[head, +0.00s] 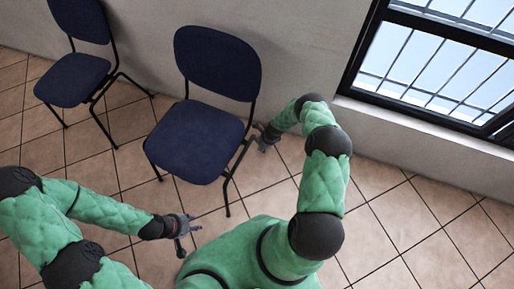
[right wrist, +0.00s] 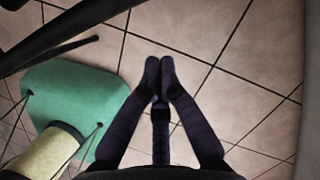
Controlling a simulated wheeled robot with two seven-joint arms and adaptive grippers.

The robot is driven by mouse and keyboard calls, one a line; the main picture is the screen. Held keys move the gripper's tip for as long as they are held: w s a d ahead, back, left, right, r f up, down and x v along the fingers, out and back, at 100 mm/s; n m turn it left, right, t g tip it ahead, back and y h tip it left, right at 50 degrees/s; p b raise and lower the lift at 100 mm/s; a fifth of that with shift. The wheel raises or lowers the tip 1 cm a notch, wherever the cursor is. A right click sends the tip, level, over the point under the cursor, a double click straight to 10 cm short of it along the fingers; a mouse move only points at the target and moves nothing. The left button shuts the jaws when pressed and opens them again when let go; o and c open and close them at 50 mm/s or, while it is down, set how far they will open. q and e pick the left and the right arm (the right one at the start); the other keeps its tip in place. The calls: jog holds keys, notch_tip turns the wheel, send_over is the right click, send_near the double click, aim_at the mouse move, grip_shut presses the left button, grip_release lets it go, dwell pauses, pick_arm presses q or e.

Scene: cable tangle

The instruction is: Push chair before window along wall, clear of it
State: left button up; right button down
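A dark blue chair (head: 196,140) with black legs stands upright by the wall, to the left of the barred window (head: 430,70). A gap of bare wall shows between its backrest and the window frame. My right gripper (head: 264,138) is at the chair's right side, close to its black side frame; whether they touch is unclear. In the right wrist view my right gripper (right wrist: 160,66) has its fingertips together with nothing between them, and dark chair tubes (right wrist: 62,32) are at the upper left. My left gripper (head: 183,230) is low in front of the chair, apart from it; its fingers are unclear.
A second blue chair (head: 74,79) stands further left along the wall (head: 302,30), with a narrow gap between the two chairs. The tiled floor (head: 400,235) under the window and to the right is clear.

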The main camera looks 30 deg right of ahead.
jog(key=p+v, duration=0.3)
jog(key=v, duration=0.6)
jog(key=shift+r+p, duration=0.3)
jog(key=shift+r, duration=0.15)
jog(key=shift+a, duration=0.2)
jog(key=s+a+r+n+g+y, duration=0.1)
jog(key=s+a+r+n, duration=0.25)
jog(key=a+n, duration=0.4)
jog(key=s+a+r+n, duration=0.2)
jog(key=s+a+n, duration=0.3)
jog(key=a, duration=0.4)
jog(key=s+a+r+n+g, duration=0.1)
jog(key=s+a+r+n, duration=0.6)
jog(key=s+n, duration=0.5)
jog(key=a, duration=0.2)
jog(key=shift+s+a+r+y, duration=0.2)
jog(key=shift+s+a+y, duration=0.05)
jog(key=shift+a+y, duration=0.1)
